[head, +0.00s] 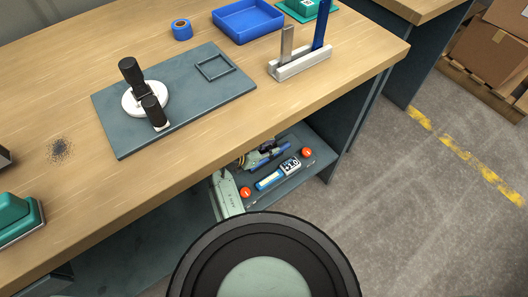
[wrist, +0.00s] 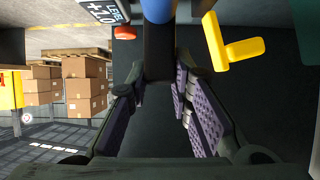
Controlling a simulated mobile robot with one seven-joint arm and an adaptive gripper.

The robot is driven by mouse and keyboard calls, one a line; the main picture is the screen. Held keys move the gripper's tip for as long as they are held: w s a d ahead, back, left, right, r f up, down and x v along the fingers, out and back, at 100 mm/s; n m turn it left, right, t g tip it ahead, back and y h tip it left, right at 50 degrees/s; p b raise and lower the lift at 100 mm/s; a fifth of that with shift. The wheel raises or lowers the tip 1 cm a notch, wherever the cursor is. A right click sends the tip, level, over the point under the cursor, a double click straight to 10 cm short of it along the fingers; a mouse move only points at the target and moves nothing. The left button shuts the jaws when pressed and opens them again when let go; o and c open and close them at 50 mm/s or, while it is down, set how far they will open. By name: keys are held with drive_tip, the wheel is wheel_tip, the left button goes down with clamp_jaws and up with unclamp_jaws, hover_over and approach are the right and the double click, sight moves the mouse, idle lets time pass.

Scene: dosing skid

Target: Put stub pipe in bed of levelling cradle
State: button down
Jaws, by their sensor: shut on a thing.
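My gripper (head: 266,158) reaches into the lower shelf under the bench. In the wrist view its purple-padded fingers (wrist: 160,90) are closed about a dark piece with a blue round end (wrist: 157,10), which I take to be the stub pipe. In the head view a blue length of the pipe (head: 272,158) shows beside the fingers, lying roughly along the shelf; its rest is hidden. Beside it is what looks like the levelling cradle (head: 272,180), with orange knobs and a display reading +1.0. The display (wrist: 105,10) also shows in the wrist view. I cannot tell whether pipe and cradle touch.
The wooden bench top (head: 70,100) overhangs the shelf (head: 318,165). On it are a grey plate (head: 205,100), a blue tray (head: 248,20) and a strip holder (head: 300,65). A yellow T-shaped handle (wrist: 235,48) is right of the fingers in the wrist view.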

drive_tip(key=shift+w+a+f+b, duration=0.25)
drive_tip(key=shift+a+f+b, duration=0.15)
drive_tip(key=shift+f, duration=0.2)
drive_tip(key=shift+w+a+f+b, duration=0.25)
drive_tip(key=shift+f+b, duration=0.15)
drive_tip(key=shift+f, duration=0.25)
drive_tip(key=shift+w+a+f+b, duration=0.25)
drive_tip(key=shift+a+f+b, duration=0.15)
drive_tip(key=shift+f, duration=0.2)
drive_tip(key=shift+f, duration=0.1)
drive_tip(key=c, duration=1.7)
unclamp_jaws()
drive_tip(key=b+v, duration=0.1)
drive_tip(key=v, duration=1.1)
